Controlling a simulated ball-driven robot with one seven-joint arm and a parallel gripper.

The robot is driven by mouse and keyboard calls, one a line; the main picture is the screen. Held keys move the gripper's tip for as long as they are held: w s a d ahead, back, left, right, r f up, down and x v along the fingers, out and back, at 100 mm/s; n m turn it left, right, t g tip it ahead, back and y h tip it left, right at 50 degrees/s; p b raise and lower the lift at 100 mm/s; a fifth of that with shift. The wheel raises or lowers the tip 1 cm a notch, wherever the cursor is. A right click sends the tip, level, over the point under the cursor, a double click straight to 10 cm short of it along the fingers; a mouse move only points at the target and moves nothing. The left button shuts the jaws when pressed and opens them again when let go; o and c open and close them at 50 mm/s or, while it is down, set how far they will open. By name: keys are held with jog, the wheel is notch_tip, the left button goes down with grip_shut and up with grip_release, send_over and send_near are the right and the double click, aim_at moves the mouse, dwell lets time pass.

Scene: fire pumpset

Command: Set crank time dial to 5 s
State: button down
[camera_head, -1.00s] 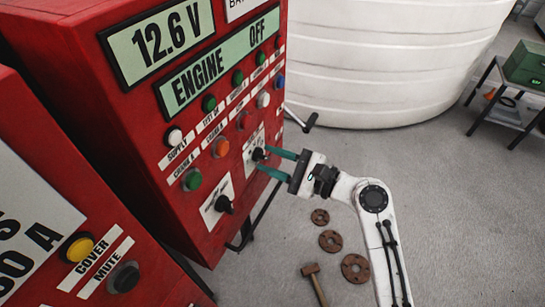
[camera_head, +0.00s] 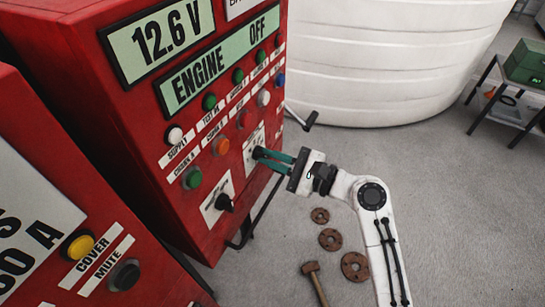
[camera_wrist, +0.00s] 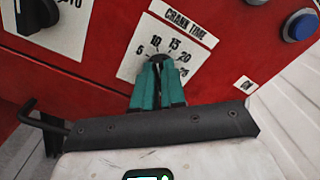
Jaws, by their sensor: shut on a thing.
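The crank time dial is a small black knob (camera_wrist: 159,58) on a white plate (camera_wrist: 136,66) on the red panel. In the wrist view the plate reads CRANK TIME, with 5 at left, 10 and 15 above, 20 at right and a partly covered number lower right. My gripper (camera_wrist: 158,70) has teal fingers shut on the knob. In the head view my gripper (camera_head: 264,157) reaches the dial from the right. The fingers hide most of the knob, and I cannot tell which number its pointer faces.
Another black knob (camera_head: 224,202) on a white plate is at lower left of the dial; it also shows in the wrist view (camera_wrist: 38,14). Coloured lamps and buttons surround the dial, including a blue one (camera_wrist: 301,25).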

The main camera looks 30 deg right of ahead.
jog(key=shift+f+n+b, duration=0.15)
jog(key=shift+n+b, duration=0.65)
jog(key=shift+n, duration=1.2)
jog(key=shift+f+n+b, duration=0.1)
jog(key=shift+n+b, duration=0.65)
jog(key=shift+n, duration=1.25)
jog(key=c, duration=1.2)
grip_release()
jog(key=shift+s, duration=0.1)
jog(key=b+v, duration=0.1)
jog(key=v, duration=0.9)
jog(key=shift+s+d+b, duration=0.15)
jog(key=shift+s+b, duration=0.15)
jog(key=shift+b, duration=0.1)
